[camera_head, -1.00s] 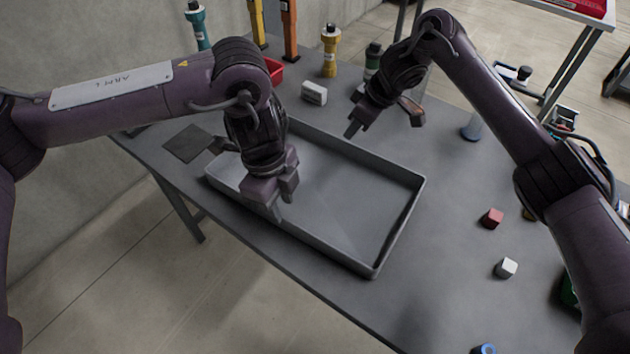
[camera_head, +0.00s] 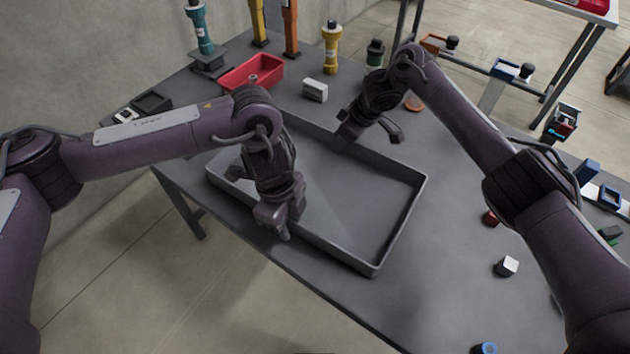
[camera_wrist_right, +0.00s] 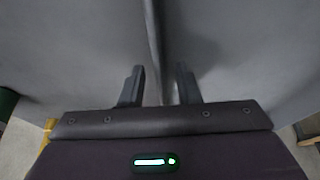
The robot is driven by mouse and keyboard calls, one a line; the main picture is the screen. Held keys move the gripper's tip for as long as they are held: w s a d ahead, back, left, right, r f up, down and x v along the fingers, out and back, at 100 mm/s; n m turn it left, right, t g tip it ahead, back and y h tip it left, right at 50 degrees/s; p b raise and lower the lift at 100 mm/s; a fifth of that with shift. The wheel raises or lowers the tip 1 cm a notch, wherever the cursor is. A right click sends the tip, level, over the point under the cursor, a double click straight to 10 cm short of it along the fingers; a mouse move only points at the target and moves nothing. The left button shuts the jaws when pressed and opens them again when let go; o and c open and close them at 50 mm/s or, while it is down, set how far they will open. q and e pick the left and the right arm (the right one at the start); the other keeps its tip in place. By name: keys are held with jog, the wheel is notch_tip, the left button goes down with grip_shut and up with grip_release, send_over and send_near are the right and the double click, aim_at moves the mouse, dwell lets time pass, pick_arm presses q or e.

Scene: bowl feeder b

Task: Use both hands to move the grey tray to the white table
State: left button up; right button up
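The grey tray (camera_head: 400,230) is a shallow open box, empty where visible, lying on a grey table (camera_head: 460,215). My left gripper (camera_head: 284,228) is at its near long wall, pointing down; its finger gap is hidden, so its opening cannot be told. My right gripper (camera_head: 368,138) is at the far long wall. In the right wrist view, the right gripper's fingers (camera_wrist_right: 158,86) stand apart on either side of the tray wall (camera_wrist_right: 153,35), with gaps beside it. A pale-edged table (camera_head: 603,17), perhaps the white table, shows only partly at the top right.
A red bin (camera_head: 252,72), a white block (camera_head: 315,90) and a yellow post (camera_head: 331,48) stand beyond the tray. A small white cube (camera_head: 507,266) and a red cube (camera_head: 490,218) lie to its right. Bare floor lies in front of the grey table.

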pick_arm(q)
jog(key=c, duration=0.7)
pick_arm(e)
grip_shut()
pick_arm(q)
grip_shut()
pick_arm(e)
jog(key=shift+w+d, duration=0.1)
